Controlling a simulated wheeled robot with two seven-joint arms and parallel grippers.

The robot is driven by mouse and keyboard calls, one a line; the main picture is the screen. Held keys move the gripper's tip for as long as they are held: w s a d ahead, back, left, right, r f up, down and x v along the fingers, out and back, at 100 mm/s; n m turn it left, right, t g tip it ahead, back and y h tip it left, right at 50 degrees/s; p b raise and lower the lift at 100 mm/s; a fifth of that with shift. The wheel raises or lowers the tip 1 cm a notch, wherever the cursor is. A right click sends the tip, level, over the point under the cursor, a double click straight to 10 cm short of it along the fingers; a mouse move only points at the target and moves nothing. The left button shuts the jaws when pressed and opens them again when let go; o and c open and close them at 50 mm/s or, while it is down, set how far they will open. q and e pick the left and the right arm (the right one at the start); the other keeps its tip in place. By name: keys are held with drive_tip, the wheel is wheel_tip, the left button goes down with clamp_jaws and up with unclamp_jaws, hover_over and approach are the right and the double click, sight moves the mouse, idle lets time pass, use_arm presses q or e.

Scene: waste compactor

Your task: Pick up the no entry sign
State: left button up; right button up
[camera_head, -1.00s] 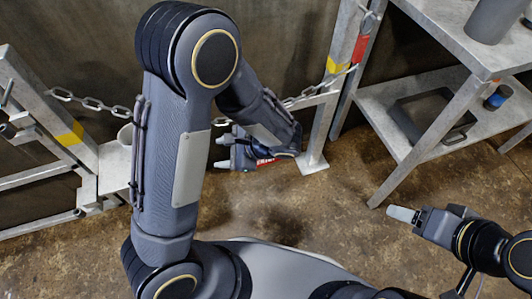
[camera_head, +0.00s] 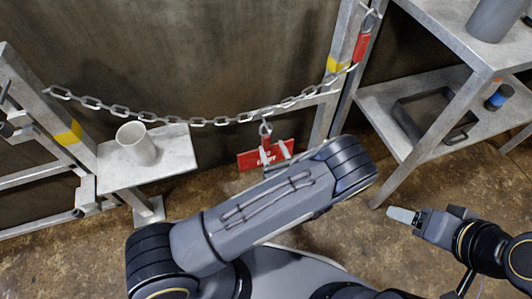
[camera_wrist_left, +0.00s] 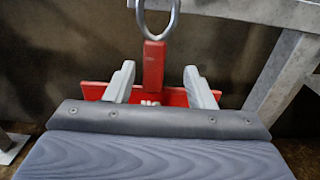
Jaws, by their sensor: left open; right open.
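The red no entry sign (camera_head: 248,160) hangs by a metal ring from the chain (camera_head: 195,122), in front of the dark wall. It also shows in the left wrist view (camera_wrist_left: 178,97), with a narrow red tab running up to the ring. My left gripper (camera_head: 276,154) is at the sign, open. In the left wrist view its two pale fingers (camera_wrist_left: 157,80) stand on either side of the tab, with gaps between. My left arm and gripper hide the sign's lower part. My right gripper (camera_head: 403,216) is at the right, away from the sign; its jaws show edge-on.
A grey cup (camera_head: 136,143) stands on a small metal shelf (camera_head: 175,160) at the left. A metal rack (camera_head: 410,150) at the right holds a dark tray (camera_head: 398,112) and a small dark can (camera_head: 498,97). A metal post (camera_head: 325,120) stands right of the sign.

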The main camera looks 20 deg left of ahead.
sight(267, 143)
use_arm(q)
drive_tip(key=x, duration=0.2)
drive_tip(key=b+x, duration=0.1)
drive_tip(key=x, duration=0.1)
drive_tip(key=shift+s+a, duration=0.2)
drive_tip(key=shift+a, duration=0.1)
drive_tip(key=shift+w+a, duration=0.2)
drive_tip(key=shift+w, duration=0.15)
clamp_jaws()
